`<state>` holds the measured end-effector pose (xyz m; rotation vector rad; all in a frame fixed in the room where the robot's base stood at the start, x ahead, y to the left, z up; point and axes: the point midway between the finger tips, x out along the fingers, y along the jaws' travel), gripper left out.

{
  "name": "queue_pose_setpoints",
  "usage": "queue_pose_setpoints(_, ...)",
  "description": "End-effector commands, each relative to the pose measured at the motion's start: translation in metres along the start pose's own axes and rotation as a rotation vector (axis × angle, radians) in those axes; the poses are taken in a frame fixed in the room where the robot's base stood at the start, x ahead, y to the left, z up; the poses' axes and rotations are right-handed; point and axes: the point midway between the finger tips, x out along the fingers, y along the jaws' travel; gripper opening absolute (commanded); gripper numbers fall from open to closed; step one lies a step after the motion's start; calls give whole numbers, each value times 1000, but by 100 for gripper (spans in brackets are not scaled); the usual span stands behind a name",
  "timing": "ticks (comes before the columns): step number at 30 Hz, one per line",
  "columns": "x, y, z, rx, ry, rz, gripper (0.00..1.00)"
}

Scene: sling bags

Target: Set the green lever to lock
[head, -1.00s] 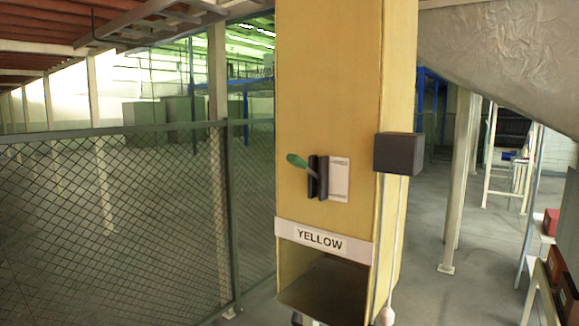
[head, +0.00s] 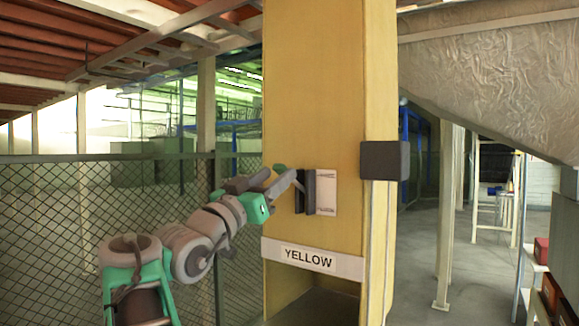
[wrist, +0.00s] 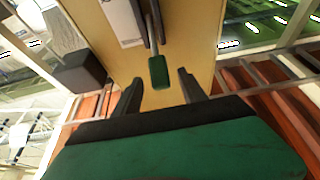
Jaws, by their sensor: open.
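The lever has a green grip (head: 280,168) and a grey shaft. It sticks out up and to the left from a black slotted bracket (head: 306,192) on the yellow column. A pale label plate (head: 326,193) is right of the bracket; its writing is too small to read. My gripper (head: 284,184) is open beside the lever and partly covers it in the head view. In the wrist view the green grip (wrist: 158,72) shows between the two dark fingertips of my gripper (wrist: 160,78). Contact cannot be told.
The yellow column (head: 315,90) carries a YELLOW sign (head: 309,257) above an open chute. A dark box (head: 385,160) juts from its right edge. A chain-link fence (head: 60,230) stands at the left. Open floor (head: 420,280) lies at the right.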

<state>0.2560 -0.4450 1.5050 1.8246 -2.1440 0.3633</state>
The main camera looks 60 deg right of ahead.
Motion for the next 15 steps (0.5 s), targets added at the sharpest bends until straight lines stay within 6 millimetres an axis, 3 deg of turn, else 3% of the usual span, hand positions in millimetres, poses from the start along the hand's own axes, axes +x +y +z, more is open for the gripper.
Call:
queue_pose_setpoints(7, 50, 1, -3, 0, -3, 2, 49)
queue_pose_setpoints(15, 65, 0, 0, 3, -3, -2, 49)
